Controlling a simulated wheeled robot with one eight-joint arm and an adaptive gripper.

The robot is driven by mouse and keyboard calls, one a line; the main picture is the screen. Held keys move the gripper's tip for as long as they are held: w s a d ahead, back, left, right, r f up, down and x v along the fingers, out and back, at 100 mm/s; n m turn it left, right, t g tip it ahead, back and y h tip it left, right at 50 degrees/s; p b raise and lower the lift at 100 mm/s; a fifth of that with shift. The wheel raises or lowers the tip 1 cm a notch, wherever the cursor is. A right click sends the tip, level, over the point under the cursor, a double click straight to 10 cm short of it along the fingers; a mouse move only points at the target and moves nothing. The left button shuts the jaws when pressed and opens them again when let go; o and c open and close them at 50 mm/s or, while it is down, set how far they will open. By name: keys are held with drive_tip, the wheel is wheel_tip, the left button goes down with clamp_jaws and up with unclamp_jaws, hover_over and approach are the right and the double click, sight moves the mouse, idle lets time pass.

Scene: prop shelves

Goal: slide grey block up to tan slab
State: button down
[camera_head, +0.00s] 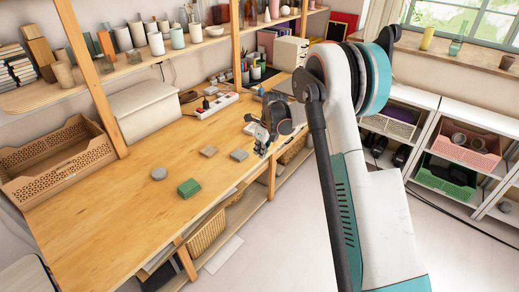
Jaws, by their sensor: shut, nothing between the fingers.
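The grey block (239,155) lies flat on the wooden table near its front edge. The tan slab (208,151) lies to its left, with a gap of bare wood between them. The two look close in colour at this size. My gripper (261,149) is just right of the grey block, pointing down near the table's front edge. It is shut and empty. I cannot tell whether its fingertips touch the block.
A green block (189,187) and a round grey piece (159,173) lie left of the slab. A power strip (216,105) lies behind. A wooden crate (61,160) stands at the left. The table's front left is clear.

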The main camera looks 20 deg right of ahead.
sight(249, 161)
drive_tip(key=b+x, duration=0.1)
drive_tip(key=x, duration=0.4)
drive_tip(key=shift+f+b, duration=0.3)
drive_tip(key=shift+f, duration=0.05)
drive_tip(key=w+a, duration=0.1)
drive_tip(key=w+a+b, duration=0.1)
drive_tip(key=shift+w+f, duration=0.15)
drive_tip(key=shift+w, duration=0.1)
drive_tip(key=shift+w+a, duration=0.25)
drive_tip(key=shift+w, duration=0.15)
